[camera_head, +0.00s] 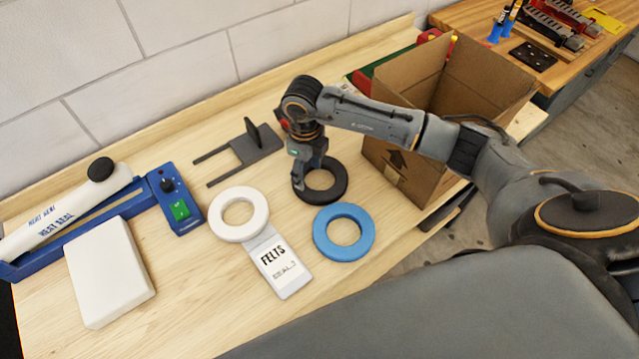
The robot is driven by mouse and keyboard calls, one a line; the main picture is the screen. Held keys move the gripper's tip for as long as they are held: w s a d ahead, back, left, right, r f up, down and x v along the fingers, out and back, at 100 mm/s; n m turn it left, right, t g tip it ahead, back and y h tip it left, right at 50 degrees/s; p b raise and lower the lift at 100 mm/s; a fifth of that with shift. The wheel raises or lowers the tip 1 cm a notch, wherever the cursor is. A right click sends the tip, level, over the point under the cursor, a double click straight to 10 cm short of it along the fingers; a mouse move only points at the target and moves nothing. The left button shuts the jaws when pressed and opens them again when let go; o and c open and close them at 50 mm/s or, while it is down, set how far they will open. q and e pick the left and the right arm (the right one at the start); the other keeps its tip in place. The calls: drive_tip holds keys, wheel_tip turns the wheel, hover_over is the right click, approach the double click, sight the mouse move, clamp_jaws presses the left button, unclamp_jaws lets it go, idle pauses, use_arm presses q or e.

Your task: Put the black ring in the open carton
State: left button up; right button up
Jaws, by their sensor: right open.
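The black ring (331,193) lies flat on the wooden bench, near the carton's left side. My right gripper (312,184) is over the ring, pointing down, with a finger at the ring's left side. It is open; whether it touches the ring I cannot tell. The open carton (405,174) is brown cardboard with its flaps up, standing at the bench's right end. My right arm passes in front of it and hides part of it. My left gripper is not in view.
A white ring (239,214) and a blue ring (344,232) lie near the black one, beside a FELTS card (280,266). A grey forked holder (240,153) is behind. A heat sealer (80,213) and white block (109,272) occupy the left. The front middle is clear.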

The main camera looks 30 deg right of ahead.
sight(308, 192)
wheel_tip(308, 192, down, 2)
drive_tip(key=f+b, duration=0.2)
drive_tip(key=f, duration=0.1)
drive_tip(key=f+b, duration=0.1)
drive_tip(key=f, duration=0.1)
drive_tip(key=shift+s+a, duration=0.25)
drive_tip(key=shift+s, duration=0.1)
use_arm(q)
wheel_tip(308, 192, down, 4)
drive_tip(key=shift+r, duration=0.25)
use_arm(e)
drive_tip(key=shift+r, duration=0.1)
drive_tip(key=c, duration=0.9)
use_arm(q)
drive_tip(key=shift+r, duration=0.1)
use_arm(e)
drive_tip(key=shift+r, duration=0.15)
